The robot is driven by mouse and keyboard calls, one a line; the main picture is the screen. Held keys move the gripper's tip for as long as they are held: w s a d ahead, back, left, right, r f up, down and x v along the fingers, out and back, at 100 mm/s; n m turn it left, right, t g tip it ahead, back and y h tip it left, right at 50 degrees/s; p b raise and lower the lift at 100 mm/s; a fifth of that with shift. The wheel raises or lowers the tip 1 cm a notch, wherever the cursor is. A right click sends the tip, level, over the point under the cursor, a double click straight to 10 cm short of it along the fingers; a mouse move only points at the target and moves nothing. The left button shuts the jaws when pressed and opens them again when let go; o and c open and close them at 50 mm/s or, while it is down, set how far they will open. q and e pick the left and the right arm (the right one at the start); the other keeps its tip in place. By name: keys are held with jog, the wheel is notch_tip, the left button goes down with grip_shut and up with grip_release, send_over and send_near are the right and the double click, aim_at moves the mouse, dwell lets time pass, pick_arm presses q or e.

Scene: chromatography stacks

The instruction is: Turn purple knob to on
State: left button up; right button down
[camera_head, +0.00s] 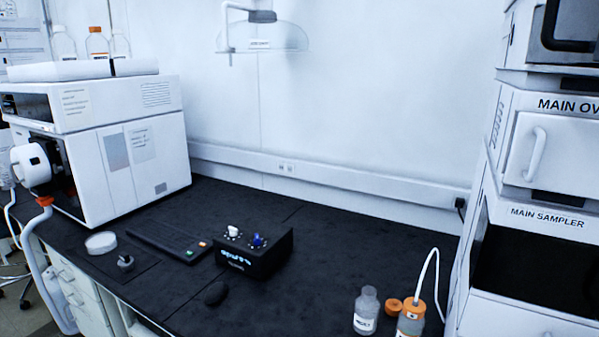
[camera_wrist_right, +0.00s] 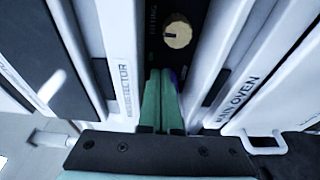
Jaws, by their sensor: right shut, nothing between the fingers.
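In the right wrist view, my right gripper (camera_wrist_right: 161,72) has its two green fingers together, shut and empty. The fingertips lie over a dark panel (camera_wrist_right: 193,50) between the units labelled detector and main oven. A small purple patch (camera_wrist_right: 173,75) shows just beside the fingertips. It may be the purple knob, but the fingers hide most of it, and I cannot tell whether they touch it. A cream knob (camera_wrist_right: 178,31) with a dark mark sits farther along the same panel. My left gripper is in neither view.
In the head view, a black box (camera_head: 262,262) with a white knob (camera_head: 233,231) and a blue knob (camera_head: 257,240) stands on the dark bench. A clear bottle (camera_head: 366,312) and an orange-capped bottle (camera_head: 411,318) stand near the oven stack (camera_head: 562,150). The oven's white handle (camera_wrist_right: 262,143) sticks out.

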jog(key=shift+w+a+f, duration=0.2)
jog(key=shift+w+a, duration=0.05)
jog(key=shift+w, duration=0.05)
dwell(1.0)
jog(key=shift+f+b, duration=0.15)
jog(key=shift+b, duration=0.35)
jog(key=shift+f, duration=0.1)
jog(key=shift+f+b, duration=0.5)
jog(key=shift+b, duration=0.65)
jog(key=shift+s+d, duration=0.15)
jog(key=shift+d, duration=0.1)
jog(key=a+b+v, duration=0.1)
jog(key=v, duration=0.5)
jog(key=shift+b, duration=0.4)
